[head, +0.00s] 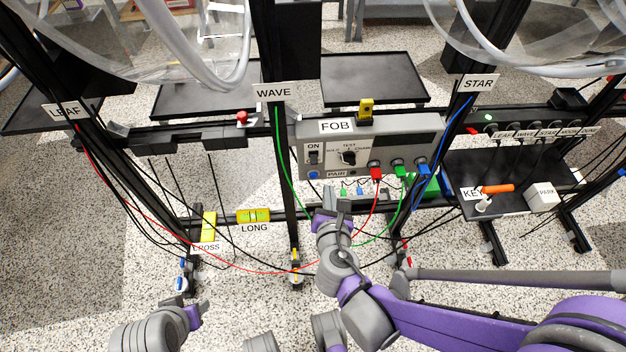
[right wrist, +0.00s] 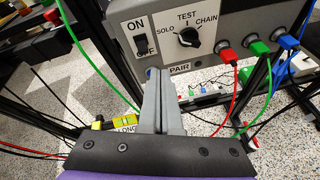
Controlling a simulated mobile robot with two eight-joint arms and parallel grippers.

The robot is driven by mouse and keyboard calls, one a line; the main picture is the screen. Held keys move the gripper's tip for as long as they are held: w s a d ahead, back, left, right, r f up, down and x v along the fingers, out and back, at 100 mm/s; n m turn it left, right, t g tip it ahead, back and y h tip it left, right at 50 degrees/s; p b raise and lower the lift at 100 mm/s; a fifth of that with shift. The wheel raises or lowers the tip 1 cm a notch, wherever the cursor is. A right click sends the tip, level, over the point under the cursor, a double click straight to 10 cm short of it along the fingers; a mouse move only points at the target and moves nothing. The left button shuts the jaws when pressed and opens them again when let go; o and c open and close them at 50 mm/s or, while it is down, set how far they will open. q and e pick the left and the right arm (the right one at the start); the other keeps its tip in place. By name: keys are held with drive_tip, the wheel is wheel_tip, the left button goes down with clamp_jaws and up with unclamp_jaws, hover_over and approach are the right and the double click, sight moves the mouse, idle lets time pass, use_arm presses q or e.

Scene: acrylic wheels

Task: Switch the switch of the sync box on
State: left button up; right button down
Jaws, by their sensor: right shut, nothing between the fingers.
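The grey sync box (head: 425,137) hangs on the black frame in the middle of the head view. Its black switch (head: 314,157), between ON and OFF marks, is at its left end. The switch also shows in the right wrist view (right wrist: 141,44); I cannot tell which way it is set. My right gripper (head: 330,196) is shut and empty, below the box. In the right wrist view its fingertips (right wrist: 158,73) point up, lower right of the switch, beside the PAIR label and apart from the switch. My left gripper (head: 193,315) is at lower left, its fingers unclear.
A mode knob (right wrist: 189,36) is right of the switch. Red (head: 376,174), green (head: 398,170) and blue (head: 423,170) plugs with loose cables sit at the box's lower right. A black post (head: 286,150) stands just left of the box. A yellow level (head: 253,215) lies lower left.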

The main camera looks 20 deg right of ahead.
sight(314, 159)
use_arm(q)
wheel_tip(314, 159, down, 2)
drive_tip(key=shift+w+f+b, duration=0.15)
drive_tip(key=shift+f+b, duration=0.05)
drive_tip(key=shift+b, duration=0.35)
use_arm(e)
drive_tip(key=a+f+n, duration=0.1)
drive_tip(key=n, duration=0.1)
drive_tip(key=w+a+f+n+t+y, duration=0.1)
drive_tip(key=n, duration=0.1)
drive_tip(key=shift+w+a, duration=0.1)
use_arm(q)
wheel_tip(314, 159, down, 2)
drive_tip(key=shift+w+f+b, duration=0.1)
drive_tip(key=shift+f+b, duration=0.1)
drive_tip(key=shift+b, duration=0.8)
use_arm(e)
drive_tip(key=x, duration=1)
use_arm(q)
drive_tip(key=shift+d+r, duration=0.15)
use_arm(e)
drive_tip(key=shift+r, duration=0.15)
